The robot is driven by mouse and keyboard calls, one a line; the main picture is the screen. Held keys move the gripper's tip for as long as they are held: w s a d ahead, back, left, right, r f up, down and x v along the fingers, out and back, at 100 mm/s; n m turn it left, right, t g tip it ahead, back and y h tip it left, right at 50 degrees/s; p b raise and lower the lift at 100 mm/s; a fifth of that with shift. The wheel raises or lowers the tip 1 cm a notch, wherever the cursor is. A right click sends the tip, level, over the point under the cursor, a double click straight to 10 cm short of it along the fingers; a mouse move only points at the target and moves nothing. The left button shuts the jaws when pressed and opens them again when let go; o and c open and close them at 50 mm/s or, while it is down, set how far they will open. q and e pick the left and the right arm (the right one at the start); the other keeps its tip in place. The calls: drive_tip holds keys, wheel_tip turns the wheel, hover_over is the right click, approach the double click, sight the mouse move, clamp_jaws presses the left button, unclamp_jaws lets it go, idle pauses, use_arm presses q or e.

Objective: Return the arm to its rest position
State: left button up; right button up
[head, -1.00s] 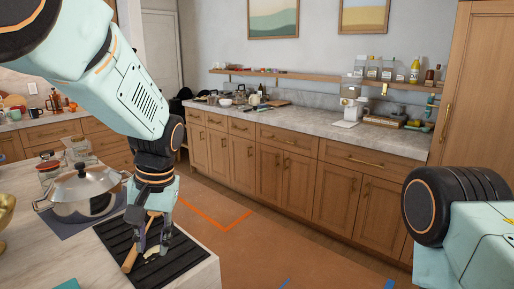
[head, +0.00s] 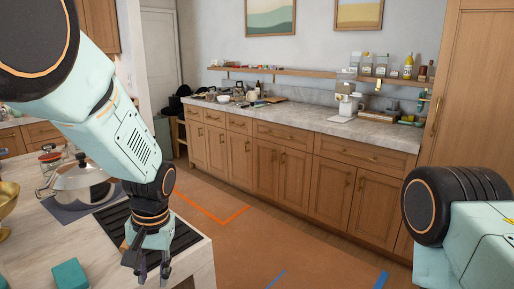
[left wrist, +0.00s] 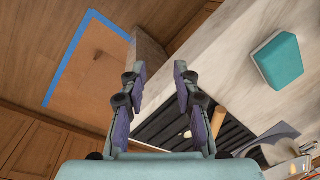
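In the head view the arm hides much of the mat. A part of my right arm shows at the right edge, but its gripper is out of view.
On the island stand a lidded steel pot (head: 82,187), a teal block (head: 70,274) and a gold bowl (head: 7,203) at the left edge. Open floor (head: 225,245) with tape marks lies between the island and the long back counter (head: 320,125).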

use_arm(q)
drive_tip(key=s+a+f+b, duration=0.15)
drive_tip(key=s+f, duration=0.35)
drive_tip(key=f, duration=0.7)
drive_tip(key=s+f+h+b, duration=0.1)
drive_tip(key=s+f+b, duration=0.1)
drive_tip(key=s+f, duration=0.7)
drive_tip(key=s+f+b, duration=0.3)
drive_tip(key=s+f, duration=0.6)
drive_tip(key=s, duration=0.7)
drive_tip(key=shift+s+a+h, duration=0.15)
drive_tip(key=shift+a+h, duration=0.1)
drive_tip(key=shift+h, duration=0.15)
drive_tip(key=shift+o, duration=0.5)
drive_tip(key=shift+s+f, duration=0.1)
drive_tip(key=shift+s, duration=0.25)
drive_tip(key=shift+w, duration=0.15)
drive_tip(key=shift+w, duration=0.15)
